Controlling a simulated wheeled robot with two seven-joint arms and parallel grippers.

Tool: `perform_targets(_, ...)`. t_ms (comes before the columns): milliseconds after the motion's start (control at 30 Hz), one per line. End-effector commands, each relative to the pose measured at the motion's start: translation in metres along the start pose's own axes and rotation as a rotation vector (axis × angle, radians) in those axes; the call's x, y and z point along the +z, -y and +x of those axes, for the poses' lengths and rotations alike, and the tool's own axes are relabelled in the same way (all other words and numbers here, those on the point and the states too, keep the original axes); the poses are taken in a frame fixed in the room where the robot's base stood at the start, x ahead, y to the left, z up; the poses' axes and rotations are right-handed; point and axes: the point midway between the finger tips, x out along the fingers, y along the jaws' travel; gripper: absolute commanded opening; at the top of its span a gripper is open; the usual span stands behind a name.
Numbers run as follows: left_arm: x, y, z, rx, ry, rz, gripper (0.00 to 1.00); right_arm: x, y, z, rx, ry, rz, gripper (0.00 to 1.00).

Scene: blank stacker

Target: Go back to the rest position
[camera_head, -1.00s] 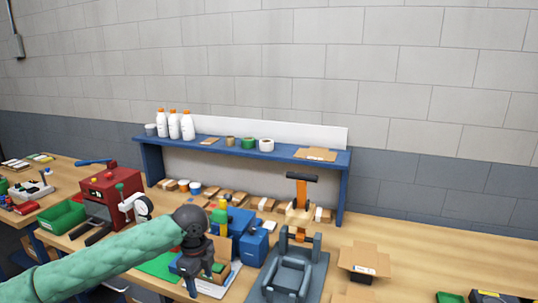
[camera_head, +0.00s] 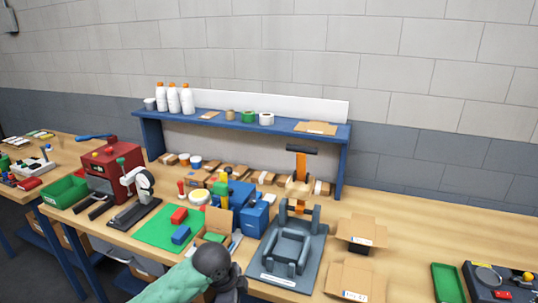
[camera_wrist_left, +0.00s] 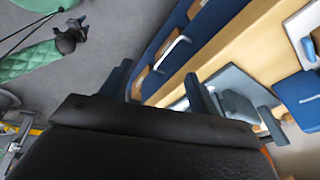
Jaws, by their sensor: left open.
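My left arm with its green padded sleeve comes in from the bottom of the head view. Its dark wrist and gripper (camera_head: 232,284) are at the bottom centre, in front of the bench edge, partly cut off by the frame. In the left wrist view the left gripper (camera_wrist_left: 160,85) shows two dark fingers apart with nothing seen between them. My right gripper (camera_wrist_left: 70,38) appears small at the upper left of that view, beside a green sleeve; its jaws are too small to judge.
The bench holds a green mat (camera_head: 155,234) with red and blue blocks, a blue machine (camera_head: 255,216), a grey fixture (camera_head: 288,255), open cardboard boxes (camera_head: 361,233), a red machine (camera_head: 110,168) and a blue shelf (camera_head: 240,127). Grey floor (camera_wrist_left: 110,50) lies beside the bench.

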Motion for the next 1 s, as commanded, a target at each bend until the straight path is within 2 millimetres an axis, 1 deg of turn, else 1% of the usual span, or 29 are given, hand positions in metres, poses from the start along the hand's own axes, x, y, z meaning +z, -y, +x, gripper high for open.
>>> perform_targets(33, -0.003, -0.009, 0.006, -0.004, -0.017, -0.031, 0.61, -0.002, -0.001, -0.001, 0.001, -0.003, 0.000, 0.36)
perform_targets(167, -0.007, -0.026, 0.015, -0.028, -0.050, -0.122, 0.61, -0.003, -0.002, -0.001, 0.001, -0.004, -0.001, 0.36)
perform_targets(467, -0.002, -0.065, 0.030, -0.080, -0.103, -0.360, 0.61, 0.007, -0.002, 0.002, 0.002, 0.009, -0.001, 0.36)
perform_targets(567, 0.004, -0.078, 0.034, -0.097, -0.113, -0.447, 0.61, 0.010, -0.002, 0.002, 0.002, 0.012, -0.001, 0.36)
perform_targets(767, 0.023, -0.107, 0.041, -0.130, -0.117, -0.631, 0.61, 0.009, -0.001, 0.002, 0.001, 0.012, -0.001, 0.36)
perform_targets(1000, 0.055, -0.146, 0.047, -0.172, -0.093, -0.861, 0.61, 0.005, 0.000, 0.001, 0.000, 0.005, 0.000, 0.36)
